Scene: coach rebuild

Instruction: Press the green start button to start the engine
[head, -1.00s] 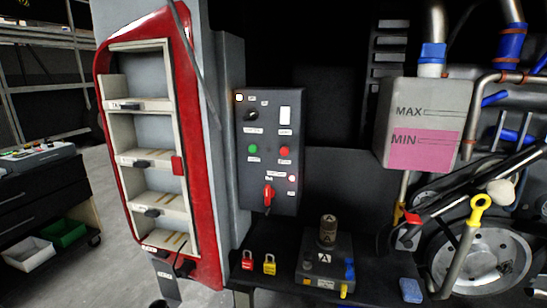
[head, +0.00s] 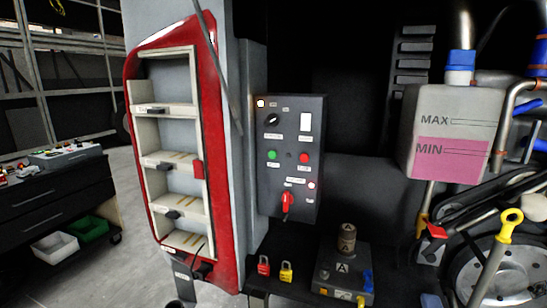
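The green start button (head: 272,155) sits on the left side of a dark control panel (head: 293,130), level with a red button (head: 304,158). A black rotary knob (head: 271,119) is above it and a red switch handle (head: 287,205) is below. Small white and reddish lamps show at the panel's upper left and lower right. Neither of my grippers is in the head view, and nothing covers the panel.
A red-framed shelf unit (head: 211,225) stands left of the panel. Below are red (head: 263,265) and yellow (head: 286,271) padlocks and a grey box (head: 341,270). A pink-filled tank (head: 455,133) and belt pulleys are at right.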

